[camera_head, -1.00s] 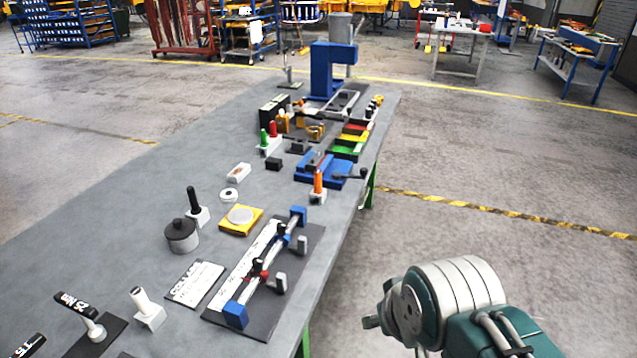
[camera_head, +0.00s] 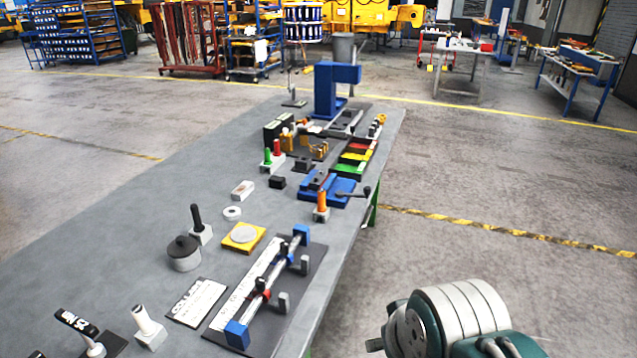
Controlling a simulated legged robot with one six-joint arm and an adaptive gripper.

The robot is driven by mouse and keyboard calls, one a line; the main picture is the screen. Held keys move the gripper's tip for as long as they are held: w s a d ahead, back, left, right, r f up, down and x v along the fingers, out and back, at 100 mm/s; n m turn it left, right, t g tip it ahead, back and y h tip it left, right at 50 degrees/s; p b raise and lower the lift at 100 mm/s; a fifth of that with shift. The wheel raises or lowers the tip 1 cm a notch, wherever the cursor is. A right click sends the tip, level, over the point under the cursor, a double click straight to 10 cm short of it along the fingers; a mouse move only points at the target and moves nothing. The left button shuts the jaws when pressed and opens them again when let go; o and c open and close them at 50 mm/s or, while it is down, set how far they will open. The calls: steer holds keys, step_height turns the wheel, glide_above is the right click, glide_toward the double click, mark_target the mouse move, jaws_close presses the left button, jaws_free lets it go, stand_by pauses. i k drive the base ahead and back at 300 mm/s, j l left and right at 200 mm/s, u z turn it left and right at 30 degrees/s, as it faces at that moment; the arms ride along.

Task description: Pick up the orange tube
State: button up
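The orange tube (camera_head: 322,200) stands upright in a small pale block (camera_head: 321,214) near the right edge of the grey table (camera_head: 130,225). It is in front of the blue vise (camera_head: 330,190), and nothing touches it from my side. My arm shows at the bottom right, off the table and over the floor. Its teal and pale rounded end is visible, with a small grey part at its left. The gripper fingers cannot be made out.
A rail fixture with blue ends (camera_head: 238,334) lies in front of the tube along the table's right edge. A tall blue press (camera_head: 325,90) stands at the far end.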

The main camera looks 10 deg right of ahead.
mark_target(321, 208)
steer(key=i+l+u, duration=0.35)
steer(key=i, duration=0.2)
steer(key=i+l+u, duration=0.25)
steer(key=i+u, duration=0.15)
steer(key=i, duration=0.15)
